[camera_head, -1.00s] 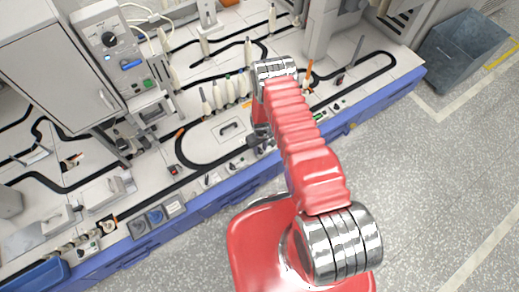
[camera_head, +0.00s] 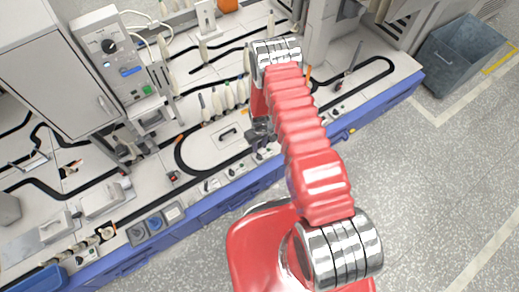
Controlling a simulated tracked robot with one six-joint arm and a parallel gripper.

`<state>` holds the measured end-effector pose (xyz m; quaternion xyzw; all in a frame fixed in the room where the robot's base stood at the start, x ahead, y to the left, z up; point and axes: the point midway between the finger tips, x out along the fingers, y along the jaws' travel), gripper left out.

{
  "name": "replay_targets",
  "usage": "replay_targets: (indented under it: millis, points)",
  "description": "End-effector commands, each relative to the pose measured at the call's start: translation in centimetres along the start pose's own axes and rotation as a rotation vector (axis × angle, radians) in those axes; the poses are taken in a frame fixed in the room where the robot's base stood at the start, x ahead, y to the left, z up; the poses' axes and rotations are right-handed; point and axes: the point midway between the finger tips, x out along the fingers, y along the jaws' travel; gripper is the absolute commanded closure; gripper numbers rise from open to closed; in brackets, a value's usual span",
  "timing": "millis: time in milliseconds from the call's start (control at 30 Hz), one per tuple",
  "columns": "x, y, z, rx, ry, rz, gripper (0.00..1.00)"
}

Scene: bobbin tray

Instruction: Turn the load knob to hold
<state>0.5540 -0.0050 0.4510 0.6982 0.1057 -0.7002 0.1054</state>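A grey control box (camera_head: 128,72) stands at the upper left of the bench, with a black round knob (camera_head: 108,46), a blue display and a green button on its face. Its knob markings are too small to read, and I cannot tell for sure that this is the load knob. My gripper (camera_head: 262,136) is small and dark, below the red arm over the front part of the bench. It is well apart from the control box. Whether its fingers are open is too small to tell.
Several pale bobbins (camera_head: 228,96) stand mid-bench near a black looping track (camera_head: 180,150). A grey cabinet (camera_head: 65,60) stands left of the control box. A blue-grey bin (camera_head: 462,55) is on the floor at right. Small fittings line the front edge.

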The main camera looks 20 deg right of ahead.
Motion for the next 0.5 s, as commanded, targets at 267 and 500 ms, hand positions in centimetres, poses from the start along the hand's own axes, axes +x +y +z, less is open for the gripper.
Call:
replay_targets:
  millis: [267,500]
  points:
    - [-3.5,0.0,-0.1,0.0,0.001,0.0,0.7]
    - [-5.1,0.0,0.1,0.001,-0.001,0.0,0.7]
